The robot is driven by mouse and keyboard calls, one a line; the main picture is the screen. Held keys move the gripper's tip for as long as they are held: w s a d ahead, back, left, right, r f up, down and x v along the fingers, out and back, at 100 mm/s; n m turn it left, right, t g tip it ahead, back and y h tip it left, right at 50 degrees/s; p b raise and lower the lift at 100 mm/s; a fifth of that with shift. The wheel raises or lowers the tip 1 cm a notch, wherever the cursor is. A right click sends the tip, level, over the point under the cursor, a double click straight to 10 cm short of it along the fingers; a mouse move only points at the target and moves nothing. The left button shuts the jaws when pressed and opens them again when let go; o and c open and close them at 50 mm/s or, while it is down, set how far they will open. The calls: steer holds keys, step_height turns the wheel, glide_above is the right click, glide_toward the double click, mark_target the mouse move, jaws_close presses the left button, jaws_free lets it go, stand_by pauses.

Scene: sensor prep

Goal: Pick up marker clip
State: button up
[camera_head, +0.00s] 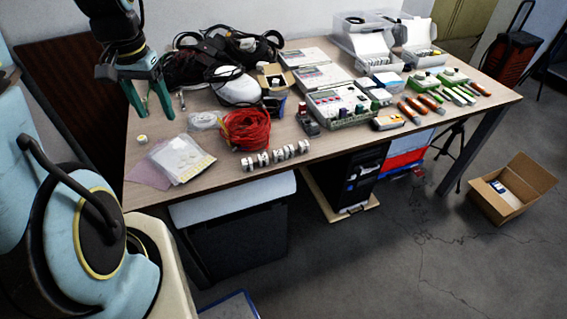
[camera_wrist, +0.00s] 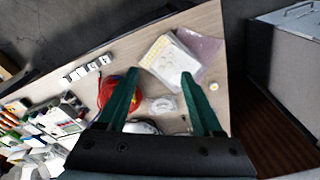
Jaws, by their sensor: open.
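My gripper (camera_head: 154,108) is open and empty, above the left end of the wooden table. Its two teal fingers stand apart in the wrist view (camera_wrist: 160,76). I cannot tell for sure which object is the marker clip. A row of silver and dark blocks (camera_head: 275,155) lies near the table's front edge, right of my gripper; it shows at the upper left in the wrist view (camera_wrist: 85,68). A small pale round piece (camera_head: 142,140) lies below my gripper in the head view and at the right in the wrist view (camera_wrist: 213,86).
A red cable coil (camera_head: 246,130), a clear bag with papers (camera_head: 182,160) and a white cable coil (camera_head: 204,121) lie nearby. Black cables and equipment (camera_head: 215,55) crowd the back. Circuit boards, tools and boxes fill the right. An open cardboard box (camera_head: 508,192) stands on the floor.

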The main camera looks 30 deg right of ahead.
steer(key=w+d+f+m+b, duration=0.2)
steer(key=d+f+m, duration=0.4)
steer(key=d, duration=0.5)
steer(key=m+g+b, duration=0.1)
steer(key=m, duration=0.6)
glide_above(263, 156)
steer(key=f, duration=1.1)
steer(key=shift+w+d+f, duration=0.15)
steer(key=shift+w+f, duration=0.05)
steer(key=shift+w, duration=0.15)
steer(key=f, duration=0.1)
steer(key=f+p, duration=0.1)
steer(key=f, duration=0.1)
steer(key=f+p, duration=0.1)
steer(key=f, duration=0.1)
steer(key=shift+s+a, duration=0.2)
steer(key=shift+s, duration=0.15)
steer(key=shift+f, duration=0.5)
steer(key=shift+c, duration=0.4)
jaws_close()
